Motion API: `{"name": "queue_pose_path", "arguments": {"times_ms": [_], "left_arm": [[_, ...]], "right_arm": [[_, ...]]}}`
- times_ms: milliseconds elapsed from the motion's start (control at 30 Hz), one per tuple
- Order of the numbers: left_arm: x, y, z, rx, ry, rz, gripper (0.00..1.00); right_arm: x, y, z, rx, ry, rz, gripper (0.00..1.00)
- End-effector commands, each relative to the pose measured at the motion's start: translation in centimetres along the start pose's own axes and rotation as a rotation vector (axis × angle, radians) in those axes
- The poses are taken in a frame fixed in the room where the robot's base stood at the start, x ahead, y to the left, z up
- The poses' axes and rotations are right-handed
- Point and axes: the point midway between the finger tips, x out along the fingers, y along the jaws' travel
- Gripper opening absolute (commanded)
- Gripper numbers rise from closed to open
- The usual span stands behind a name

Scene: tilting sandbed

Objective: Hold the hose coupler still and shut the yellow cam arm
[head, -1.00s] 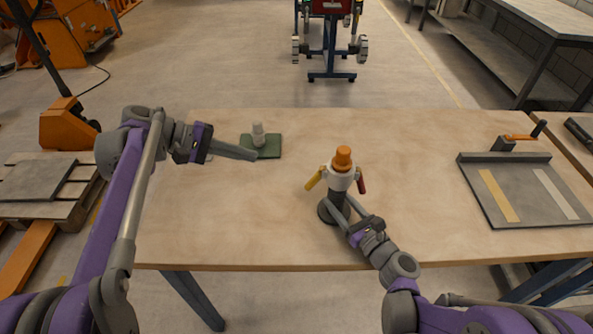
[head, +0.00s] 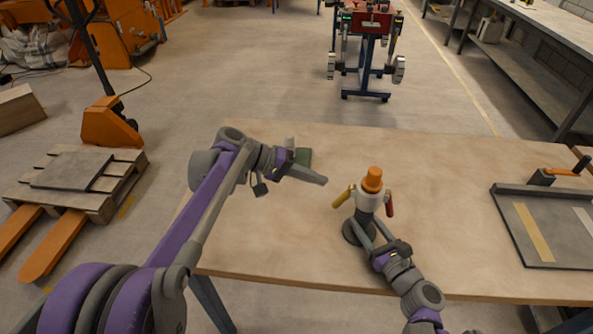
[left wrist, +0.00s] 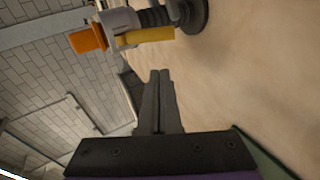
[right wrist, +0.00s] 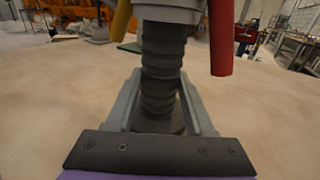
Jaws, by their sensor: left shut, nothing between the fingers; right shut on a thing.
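The hose coupler (head: 367,202) stands upright on its round dark base, with a white collar and an orange cap (head: 372,179). The yellow cam arm (head: 343,197) slants down and outward from the collar's left side. The red arm (head: 389,204) hangs on the right side. My right gripper (head: 364,228) is shut on the ribbed dark hose body (right wrist: 162,70) below the collar. My left gripper (head: 325,181) is shut and empty, left of the yellow arm and apart from it. In the left wrist view its fingertips (left wrist: 160,75) point toward the yellow arm (left wrist: 146,36).
A green pad (head: 303,158) with a light grey post (head: 290,144) lies behind my left gripper. A grey tray (head: 508,222) with coloured strips is at the table's right. The wooden table (head: 280,240) is clear around the coupler.

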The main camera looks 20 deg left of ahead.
Motion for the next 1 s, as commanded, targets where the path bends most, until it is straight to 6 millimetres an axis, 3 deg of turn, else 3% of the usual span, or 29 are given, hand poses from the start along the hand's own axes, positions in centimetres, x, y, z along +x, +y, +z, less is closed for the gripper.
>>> {"name": "queue_pose_path", "arguments": {"times_ms": [233, 700, 1000], "left_arm": [[2.2, 0.0, 2.4, 0.0, -0.001, 0.001, 0.0], [2.6, -0.1, 2.8, -0.002, 0.0, 0.006, 0.0], [4.2, -0.6, 3.6, -0.021, -0.002, 0.106, 0.0]], "right_arm": [[0.0, 0.0, 0.0, 0.0, 0.0, 0.0, 0.0], [0.0, 0.0, 0.0, 0.0, 0.0, 0.0, 0.0], [0.0, 0.0, 0.0, 0.0, 0.0, 0.0, 0.0]]}}
